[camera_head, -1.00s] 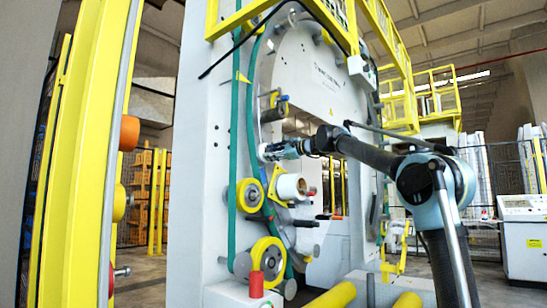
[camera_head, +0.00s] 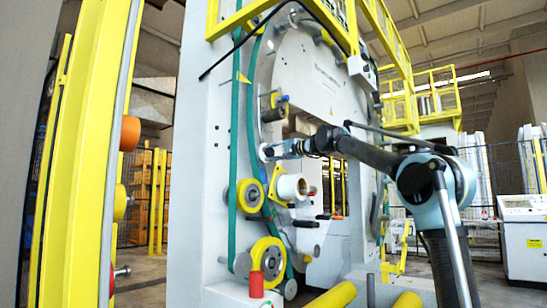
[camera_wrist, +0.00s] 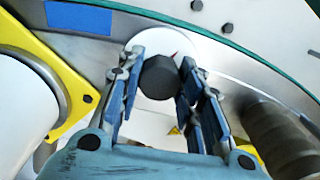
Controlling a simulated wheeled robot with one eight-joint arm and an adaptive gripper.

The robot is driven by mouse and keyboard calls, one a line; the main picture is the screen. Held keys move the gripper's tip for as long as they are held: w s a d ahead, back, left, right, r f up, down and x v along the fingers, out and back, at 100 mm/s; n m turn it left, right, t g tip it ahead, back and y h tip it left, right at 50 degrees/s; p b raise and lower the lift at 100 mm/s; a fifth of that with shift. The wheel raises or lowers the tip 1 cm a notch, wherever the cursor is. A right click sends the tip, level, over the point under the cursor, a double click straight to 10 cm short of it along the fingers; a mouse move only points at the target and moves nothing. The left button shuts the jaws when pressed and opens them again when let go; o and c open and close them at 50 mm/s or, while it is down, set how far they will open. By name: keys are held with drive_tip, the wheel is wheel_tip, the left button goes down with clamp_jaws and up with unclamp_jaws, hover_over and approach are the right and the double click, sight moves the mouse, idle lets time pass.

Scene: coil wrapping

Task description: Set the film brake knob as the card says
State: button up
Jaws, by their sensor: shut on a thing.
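The film brake knob (camera_wrist: 159,77) is a dark, many-sided knob in front of a round white dial plate (camera_wrist: 148,38) in the wrist view. A small red mark shows on the plate, just above right of the knob. My gripper (camera_wrist: 158,84) has its blue-grey fingers on both sides of the knob and is shut on it. In the head view my gripper (camera_head: 271,151) is at the left part of the big ring, and its fingers hide the knob. I cannot make out the card or any dial figures.
A white film roll (camera_head: 291,187) on a yellow bracket is just below my gripper; in the wrist view a pale roll (camera_wrist: 22,95) is at left. A ribbed grey roller (camera_wrist: 275,135) is at right. Yellow-rimmed wheels (camera_head: 268,258) stand lower on the machine.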

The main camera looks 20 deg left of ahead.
drive_tip(key=n, duration=0.4)
drive_tip(key=shift+f+n, duration=0.1)
drive_tip(key=shift+n, duration=0.2)
drive_tip(key=shift+w+d+n, duration=0.1)
drive_tip(key=shift+n, duration=1.5)
drive_tip(key=o, duration=1.1)
drive_tip(key=shift+w, duration=0.15)
drive_tip(key=shift+c, duration=0.2)
drive_tip(key=v, duration=1.2)
drive_tip(key=shift+f, duration=0.2)
